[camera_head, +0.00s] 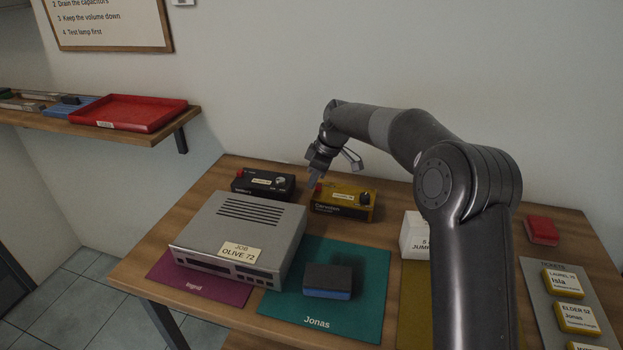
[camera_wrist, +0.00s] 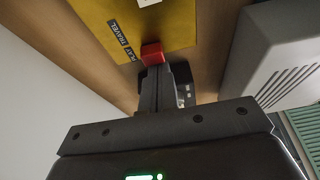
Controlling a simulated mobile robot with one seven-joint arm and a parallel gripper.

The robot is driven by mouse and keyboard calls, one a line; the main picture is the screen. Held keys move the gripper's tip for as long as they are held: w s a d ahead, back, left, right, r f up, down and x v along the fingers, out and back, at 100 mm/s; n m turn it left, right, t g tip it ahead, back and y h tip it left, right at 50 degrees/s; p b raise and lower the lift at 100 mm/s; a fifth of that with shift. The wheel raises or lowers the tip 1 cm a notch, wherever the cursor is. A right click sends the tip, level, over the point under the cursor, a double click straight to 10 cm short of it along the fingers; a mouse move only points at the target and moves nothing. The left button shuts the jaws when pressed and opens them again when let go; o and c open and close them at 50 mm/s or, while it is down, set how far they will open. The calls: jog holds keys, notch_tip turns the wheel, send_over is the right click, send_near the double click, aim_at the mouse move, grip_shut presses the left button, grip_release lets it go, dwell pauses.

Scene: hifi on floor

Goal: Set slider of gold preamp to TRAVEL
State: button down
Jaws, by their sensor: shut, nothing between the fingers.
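The gold preamp (camera_head: 345,204) stands at the back of the table, and its gold face (camera_wrist: 170,30) fills the top of the wrist view. Its red slider (camera_wrist: 153,54) sits beside the PLAY end of the black PLAY/TRAVEL label (camera_wrist: 124,43); TRAVEL is farther up in that view. My gripper (camera_head: 313,180) is over the preamp's left end. In the wrist view my gripper (camera_wrist: 155,72) is shut and empty, its fingertips right at the red slider on the PLAY side. I cannot tell whether they touch it.
A black unit (camera_head: 262,184) stands left of the gold preamp. The grey deck (camera_head: 240,230) labelled OLIVE 72 is in front; its corner (camera_wrist: 275,55) is close on the right in the wrist view. A blue-grey block (camera_head: 328,281) lies on the teal mat (camera_head: 372,275).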

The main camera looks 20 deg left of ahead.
aim_at(322, 187)
jog(key=shift+d, duration=1.55)
jog(key=shift+a, duration=0.15)
jog(key=shift+a, duration=0.3)
jog(key=a, duration=0.3)
jog(key=shift+a, duration=0.15)
jog(key=v, duration=1)
